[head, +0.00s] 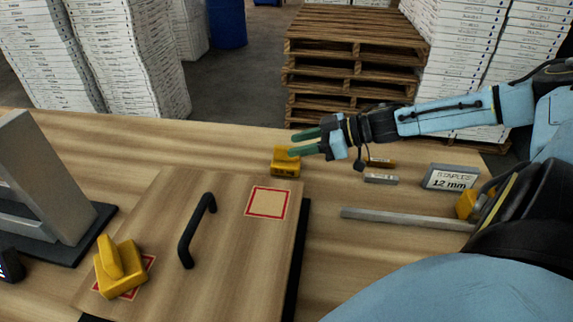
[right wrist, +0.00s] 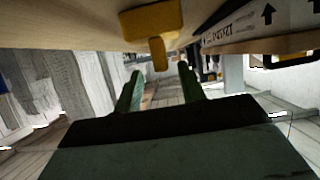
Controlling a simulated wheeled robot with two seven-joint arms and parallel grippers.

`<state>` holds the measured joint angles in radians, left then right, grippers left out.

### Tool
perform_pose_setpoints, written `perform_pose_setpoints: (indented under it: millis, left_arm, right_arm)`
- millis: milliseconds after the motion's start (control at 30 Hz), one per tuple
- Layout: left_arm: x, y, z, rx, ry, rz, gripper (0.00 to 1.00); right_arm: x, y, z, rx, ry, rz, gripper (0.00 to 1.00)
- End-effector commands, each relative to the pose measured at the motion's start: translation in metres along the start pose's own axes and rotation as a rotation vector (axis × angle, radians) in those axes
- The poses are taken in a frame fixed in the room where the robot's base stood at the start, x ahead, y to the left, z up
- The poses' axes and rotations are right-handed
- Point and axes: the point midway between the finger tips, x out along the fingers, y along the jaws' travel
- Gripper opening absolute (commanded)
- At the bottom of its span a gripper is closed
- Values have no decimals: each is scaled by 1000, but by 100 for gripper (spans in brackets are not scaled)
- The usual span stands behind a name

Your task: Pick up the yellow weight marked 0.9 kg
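A yellow weight (head: 285,165) stands on the table just beyond the wooden board; its dark marking is too small to read. My right gripper (head: 293,145) is open, its two green fingers apart at the weight's upper part. In the right wrist view the weight (right wrist: 151,22) appears upside down at the top. Its handle lines up between the open fingertips (right wrist: 160,82), and I see no grip on it. A second yellow weight (head: 121,270) sits on a red-framed square at the board's near left. My left gripper is out of view.
The wooden board (head: 165,215) has a black handle (head: 196,232) and an empty red-framed square (head: 268,203). A grey stand (head: 45,185) is at left. A staples box (head: 450,178), a metal bar (head: 405,219) and a partly hidden yellow object (head: 466,204) are at right.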

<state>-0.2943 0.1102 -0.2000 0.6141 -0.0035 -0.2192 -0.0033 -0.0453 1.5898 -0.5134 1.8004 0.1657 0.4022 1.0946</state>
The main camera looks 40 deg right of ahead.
Motion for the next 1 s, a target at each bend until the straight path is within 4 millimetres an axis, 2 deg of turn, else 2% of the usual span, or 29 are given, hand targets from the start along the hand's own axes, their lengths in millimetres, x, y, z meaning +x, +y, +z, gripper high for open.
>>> perform_pose_setpoints:
  millis: [200,500,800,1000]
  left_arm:
    - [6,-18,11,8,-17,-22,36]
    - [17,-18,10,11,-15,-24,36]
    - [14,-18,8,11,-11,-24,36]
    - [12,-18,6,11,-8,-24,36]
  right_arm:
    - [7,0,-1,-2,3,3,40]
    - [25,-2,2,-2,7,2,40]
    - [49,-3,3,0,7,4,40]
    - [57,-3,4,-1,3,4,40]
